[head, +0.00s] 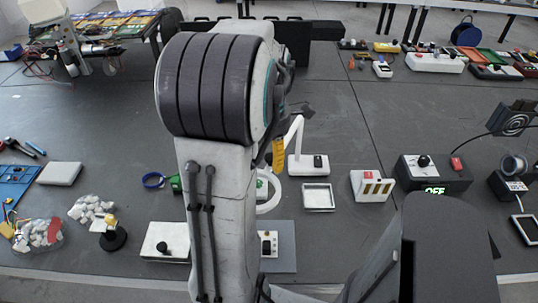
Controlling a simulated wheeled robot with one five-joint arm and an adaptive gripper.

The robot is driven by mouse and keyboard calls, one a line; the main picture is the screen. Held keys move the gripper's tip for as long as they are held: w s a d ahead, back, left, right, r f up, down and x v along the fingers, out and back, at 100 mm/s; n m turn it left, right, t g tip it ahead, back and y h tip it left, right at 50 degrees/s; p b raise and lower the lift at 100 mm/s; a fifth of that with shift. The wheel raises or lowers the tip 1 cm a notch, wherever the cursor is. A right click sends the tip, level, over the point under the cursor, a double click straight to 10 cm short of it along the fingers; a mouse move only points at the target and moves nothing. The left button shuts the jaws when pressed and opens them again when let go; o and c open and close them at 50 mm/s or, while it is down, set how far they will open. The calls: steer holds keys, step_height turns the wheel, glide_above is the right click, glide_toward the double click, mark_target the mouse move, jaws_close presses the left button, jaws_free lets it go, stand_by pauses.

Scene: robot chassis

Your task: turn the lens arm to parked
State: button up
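A white lens arm (294,138) rises from a white base (308,166) with a dark knob, right of my large arm link near the picture's middle. A yellow piece (279,153) shows beside it, close to my arm's edge. A white ring (274,192) lies low to the left of the base, partly hidden by my arm; I cannot tell whether it is the lens. No parked mark is readable. My gripper is mostly hidden behind my own arm. A small dark part (303,110) near the top of the lens arm may belong to it, but its fingers cannot be made out.
A white square tray (319,197) and a slotted white box (372,186) stand right of the lens arm. A black box with a green OFF display (435,190) is further right. Boxes with knobs stand in front. The dark table behind the lens arm is mostly clear.

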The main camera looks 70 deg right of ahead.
jaws_close()
steer(key=shift+w, duration=0.1)
stand_by(0.3)
